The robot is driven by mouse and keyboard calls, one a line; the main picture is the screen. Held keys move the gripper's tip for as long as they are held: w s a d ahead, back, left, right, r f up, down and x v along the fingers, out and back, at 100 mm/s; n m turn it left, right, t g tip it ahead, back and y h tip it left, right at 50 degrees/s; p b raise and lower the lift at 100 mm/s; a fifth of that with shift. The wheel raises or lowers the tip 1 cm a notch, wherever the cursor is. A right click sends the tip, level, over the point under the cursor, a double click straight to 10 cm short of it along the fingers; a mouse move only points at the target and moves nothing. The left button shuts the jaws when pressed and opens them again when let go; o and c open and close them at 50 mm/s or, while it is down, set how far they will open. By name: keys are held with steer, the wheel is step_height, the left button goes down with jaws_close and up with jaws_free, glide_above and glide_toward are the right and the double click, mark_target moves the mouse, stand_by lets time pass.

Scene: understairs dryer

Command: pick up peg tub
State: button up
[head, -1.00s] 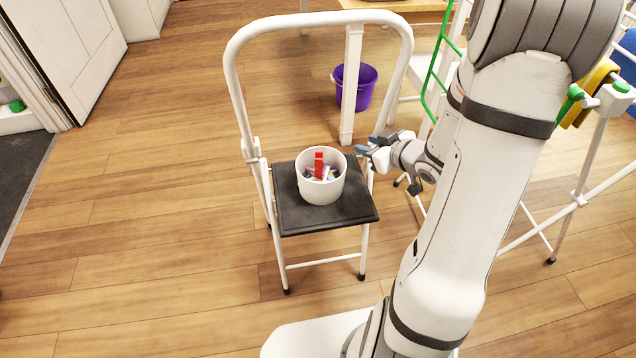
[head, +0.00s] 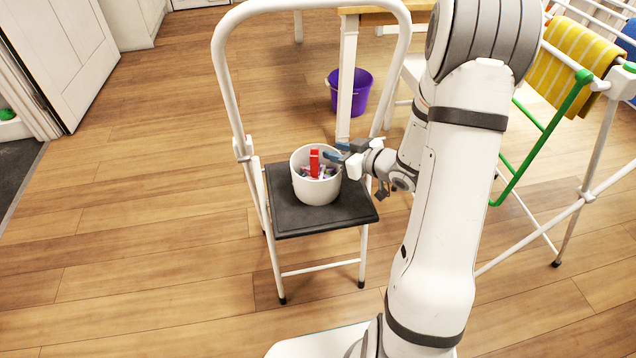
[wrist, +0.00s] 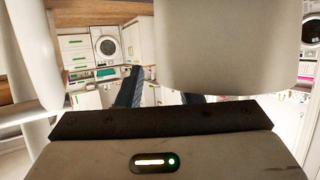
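The peg tub (head: 317,190) is a white round tub standing upright on the black top of a step stool. It holds several small pegs, with one red peg (head: 314,162) sticking up. My gripper (head: 337,152) is at the tub's right rear rim, its blue-grey fingers apart. In the wrist view the tub's pale wall (wrist: 225,45) fills the upper right and hides most of one finger. The other finger (wrist: 130,88) shows clear to the left of the tub. I cannot tell whether either finger touches the tub.
The step stool (head: 285,220) has a tall white hoop rail (head: 228,90) behind and beside the tub. A purple bucket (head: 350,90) stands on the floor behind. A drying rack with a yellow striped cloth (head: 570,62) is at right. The floor at left is clear.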

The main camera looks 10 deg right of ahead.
jaws_close()
stand_by(0.3)
